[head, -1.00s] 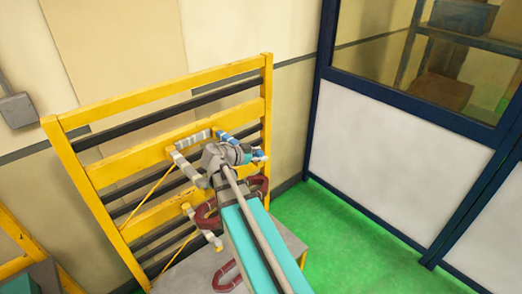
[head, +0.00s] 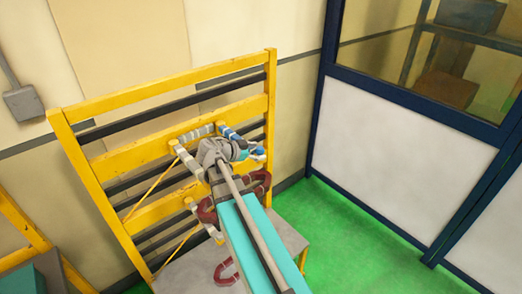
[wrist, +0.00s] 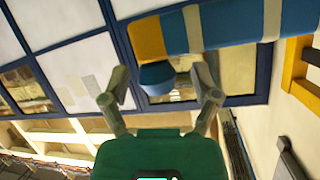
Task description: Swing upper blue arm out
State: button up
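The upper blue arm, blue with white bands, extends from the yellow frame in the head view (head: 229,133). It crosses the top of the wrist view (wrist: 235,28), with a yellow section and a blue knob (wrist: 157,76) at its left end. In the wrist view my gripper (wrist: 160,84) is open, one finger on each side of the knob. Gaps show between the knob and both fingers. In the head view my gripper (head: 256,153) is near the arm's outer end, partly hidden by my wrist, so contact there is unclear.
The yellow frame (head: 150,145) with dark bars stands against the wall. A grey-banded arm (head: 188,160) is beside my wrist. Dark red U-shaped pieces (head: 227,272) are by the grey table (head: 190,275). Green floor (head: 345,250) is open at right, before a blue-framed partition (head: 375,160).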

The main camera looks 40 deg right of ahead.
jog(key=shift+s+d, duration=0.2)
jog(key=shift+s, duration=0.05)
jog(key=shift+a, duration=0.1)
jog(key=shift+r, duration=0.1)
jog(key=shift+r, duration=0.1)
